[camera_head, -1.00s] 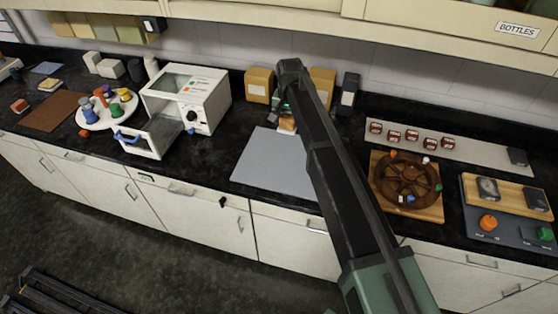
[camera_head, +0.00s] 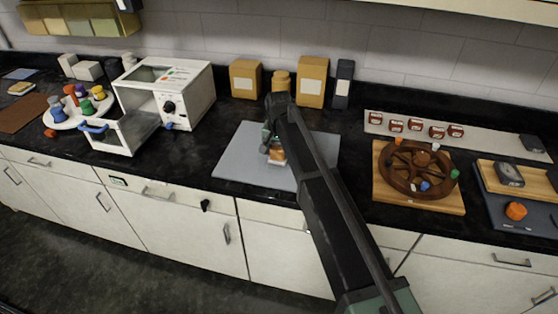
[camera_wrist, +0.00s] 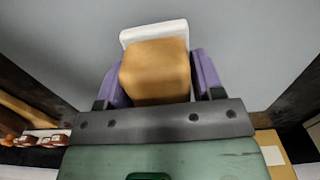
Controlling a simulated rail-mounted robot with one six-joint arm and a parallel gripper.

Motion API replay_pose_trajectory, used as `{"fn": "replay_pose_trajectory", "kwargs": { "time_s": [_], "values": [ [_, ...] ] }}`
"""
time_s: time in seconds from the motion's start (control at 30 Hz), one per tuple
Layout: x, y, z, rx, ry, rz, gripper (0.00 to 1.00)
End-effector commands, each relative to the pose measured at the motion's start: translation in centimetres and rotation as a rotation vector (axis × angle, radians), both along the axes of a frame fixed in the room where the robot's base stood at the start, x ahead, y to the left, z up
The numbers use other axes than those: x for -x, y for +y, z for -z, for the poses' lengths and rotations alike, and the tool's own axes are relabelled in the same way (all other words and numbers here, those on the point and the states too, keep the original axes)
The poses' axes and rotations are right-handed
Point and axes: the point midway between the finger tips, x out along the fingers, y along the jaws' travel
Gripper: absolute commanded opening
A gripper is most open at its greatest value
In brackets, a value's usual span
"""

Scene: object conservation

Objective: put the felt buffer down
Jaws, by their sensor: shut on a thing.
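The felt buffer, a tan block (camera_wrist: 155,72) with a white layer (camera_wrist: 153,32) along its far side, is between the purple fingers of my gripper (camera_wrist: 155,80) in the wrist view. My gripper (camera_head: 274,148) is shut on it. In the head view the buffer (camera_head: 277,155) shows small and partly hidden by my arm, over the grey mat (camera_head: 238,160). The mat's plain surface fills most of the wrist view background. I cannot tell whether the buffer touches the mat.
A white oven (camera_head: 190,92) with its door open stands left of the mat. Amber containers (camera_head: 312,82) and a dark bottle (camera_head: 343,85) stand behind it. A brown wheel on a wooden board (camera_head: 418,203) lies to the right. The mat's left part is bare.

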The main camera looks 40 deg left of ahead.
Motion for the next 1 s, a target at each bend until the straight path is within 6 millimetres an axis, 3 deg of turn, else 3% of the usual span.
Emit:
{"fn": "replay_pose_trajectory", "kwargs": {
  "time_s": [0.03, 0.37, 0.4, 0.57, 0.83, 1.0],
  "values": [
    [0.0, 0.0, 0.9, 0.000, 0.000, 0.000, 0.39],
    [0.0, 0.0, 0.9, 0.000, 0.000, 0.000, 0.39],
    [0.0, 0.0, 0.8, 0.000, 0.000, 0.000, 0.64],
    [0.0, 0.0, 0.7, 0.000, 0.000, 0.000, 0.87],
    [0.0, 0.0, 0.6, 0.000, 0.000, 0.000, 0.87],
    [0.0, 0.0, -1.4, 0.000, 0.000, 0.000, 0.87]
  ]
}}
